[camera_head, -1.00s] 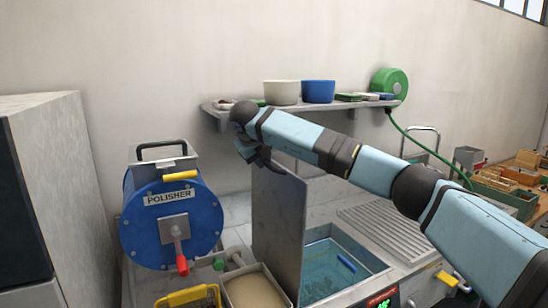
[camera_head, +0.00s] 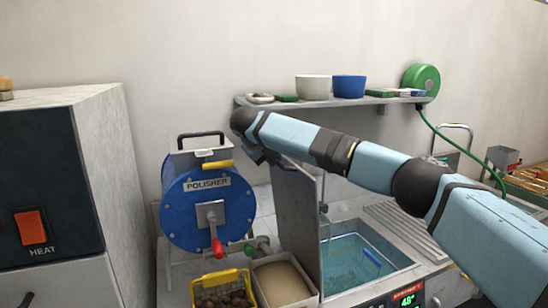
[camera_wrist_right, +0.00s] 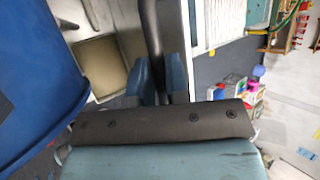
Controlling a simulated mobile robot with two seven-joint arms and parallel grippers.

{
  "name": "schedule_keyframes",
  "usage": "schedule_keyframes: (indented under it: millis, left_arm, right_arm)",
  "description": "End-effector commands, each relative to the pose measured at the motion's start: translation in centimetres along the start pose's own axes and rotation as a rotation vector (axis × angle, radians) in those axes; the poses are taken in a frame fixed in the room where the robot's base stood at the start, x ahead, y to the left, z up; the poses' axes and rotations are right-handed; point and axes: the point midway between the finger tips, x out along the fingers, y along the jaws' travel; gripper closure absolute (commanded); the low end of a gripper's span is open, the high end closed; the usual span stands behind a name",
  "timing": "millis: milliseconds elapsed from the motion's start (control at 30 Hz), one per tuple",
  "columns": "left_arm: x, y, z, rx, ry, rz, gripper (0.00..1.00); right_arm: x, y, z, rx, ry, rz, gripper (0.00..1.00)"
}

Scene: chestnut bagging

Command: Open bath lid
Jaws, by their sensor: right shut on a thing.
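The bath (camera_head: 375,285) is a steel basin of blue water sunk in the counter, with a blue bar inside. Its grey lid (camera_head: 298,215) stands nearly upright at the basin's left side, leaving the water uncovered. My right gripper (camera_head: 265,157) is at the lid's upper edge, partly hidden by its own wrist. In the right wrist view, its blue fingers (camera_wrist_right: 158,78) are shut on a dark bar at the lid's edge. My left gripper is not in view.
A blue polisher (camera_head: 208,208) with a red-handled crank stands left of the lid. A yellow basket (camera_head: 222,280) of chestnuts and a tan-filled tray (camera_head: 283,284) sit in front. A wall shelf (camera_head: 330,102) with bowls is behind my arm. A HEAT cabinet (camera_head: 45,190) is far left.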

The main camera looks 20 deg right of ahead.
Motion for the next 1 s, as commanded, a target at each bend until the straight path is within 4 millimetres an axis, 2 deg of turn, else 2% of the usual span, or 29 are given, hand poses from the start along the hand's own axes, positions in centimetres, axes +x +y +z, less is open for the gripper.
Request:
schedule_keyframes:
  millis: [33,67,167,733,867,1000]
  left_arm:
    - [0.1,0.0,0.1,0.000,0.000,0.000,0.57]
    - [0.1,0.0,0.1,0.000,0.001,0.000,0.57]
    - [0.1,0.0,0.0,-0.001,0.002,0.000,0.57]
    - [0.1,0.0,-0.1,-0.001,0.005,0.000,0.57]
    - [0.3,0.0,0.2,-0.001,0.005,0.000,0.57]
    - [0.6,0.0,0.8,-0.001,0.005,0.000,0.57]
  right_arm:
    - [0.4,1.1,-0.3,-0.011,0.005,0.009,1.00]
    - [0.3,1.1,-0.3,-0.011,0.005,0.010,0.82]
    - [0.3,1.1,-0.3,-0.011,0.004,0.009,0.60]
    - [-0.4,0.5,-0.1,-0.006,-0.002,0.006,0.60]
    - [-2.1,0.6,-0.1,-0.007,-0.004,0.007,0.60]
    - [-5.2,0.6,-0.1,-0.007,-0.005,0.006,0.60]
